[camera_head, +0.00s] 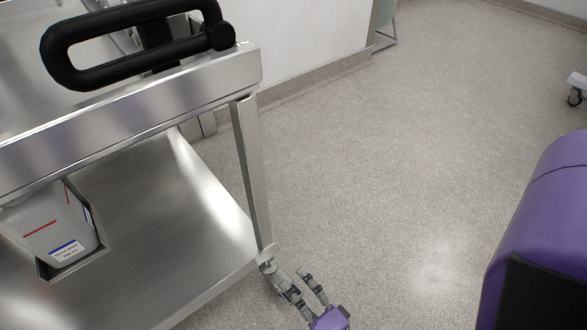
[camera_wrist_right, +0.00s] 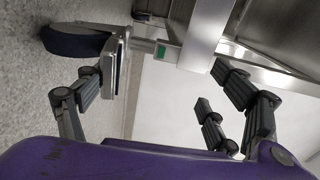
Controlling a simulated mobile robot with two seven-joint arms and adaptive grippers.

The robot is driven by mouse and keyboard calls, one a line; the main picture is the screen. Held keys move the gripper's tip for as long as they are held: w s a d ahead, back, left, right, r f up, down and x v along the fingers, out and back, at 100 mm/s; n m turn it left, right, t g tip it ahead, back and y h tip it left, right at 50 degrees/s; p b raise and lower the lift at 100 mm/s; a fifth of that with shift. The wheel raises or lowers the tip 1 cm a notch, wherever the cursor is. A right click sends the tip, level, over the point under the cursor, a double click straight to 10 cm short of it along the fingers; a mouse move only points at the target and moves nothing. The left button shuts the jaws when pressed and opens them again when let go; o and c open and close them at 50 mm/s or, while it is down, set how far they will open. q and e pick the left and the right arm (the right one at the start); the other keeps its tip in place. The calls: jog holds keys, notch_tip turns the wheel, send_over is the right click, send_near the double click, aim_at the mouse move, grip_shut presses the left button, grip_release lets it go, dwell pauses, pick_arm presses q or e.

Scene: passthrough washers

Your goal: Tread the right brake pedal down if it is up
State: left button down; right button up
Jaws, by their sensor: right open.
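In the right wrist view, the cart's caster has a dark wheel (camera_wrist_right: 75,41) and a metal pedal plate (camera_wrist_right: 116,66), which I take for the right brake pedal. A green mark (camera_wrist_right: 161,51) shows on the stem joining the cart leg. I cannot tell whether the pedal is up or down. My right gripper (camera_wrist_right: 155,82) is open and empty, its fingers spread, one beside the pedal plate. In the head view, my right gripper (camera_head: 303,284) is low, by the foot of the cart leg (camera_head: 250,180); the pedal cannot be made out there. My left gripper is not in view.
The steel cart fills the left of the head view, with a black handle (camera_head: 95,72) on top and a lower shelf (camera_head: 165,225) holding a grey container (camera_head: 50,228). Speckled floor (camera_head: 400,160) lies clear to the right. A wheeled foot (camera_head: 576,97) stands far right.

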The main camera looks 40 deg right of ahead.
jog(key=o, duration=0.4)
jog(key=r, duration=0.3)
jog(key=shift+w+r+t, duration=0.3)
jog(key=shift+w, duration=0.05)
jog(key=shift+w+r, duration=0.15)
jog(key=shift+r, duration=0.25)
jog(key=shift+s+f+g, duration=0.2)
jog(key=shift+s+f, duration=0.05)
jog(key=shift+f, duration=0.25)
jog(key=shift+s+f+g, duration=0.2)
jog(key=shift+s+f, duration=0.05)
jog(key=shift+f, duration=0.25)
jog(key=shift+c, duration=0.3)
jog(key=shift+s+r+p, duration=0.15)
jog(key=shift+s+p, duration=0.35)
jog(key=shift+s, duration=0.6)
jog(key=shift+c, duration=1.2)
jog(key=shift+s+r, duration=0.15)
jog(key=shift+s, duration=0.2)
jog(key=c, duration=0.5)
jog(key=shift+s, duration=0.3)
jog(key=c, duration=0.7)
jog(key=shift+o, duration=0.2)
jog(key=shift+s+d+r+p, duration=0.15)
jog(key=shift+s+p, duration=0.35)
jog(key=shift+s, duration=1)
jog(key=shift+s+r+p, duration=0.2)
jog(key=shift+s+p, duration=0.25)
jog(key=shift+s, duration=1)
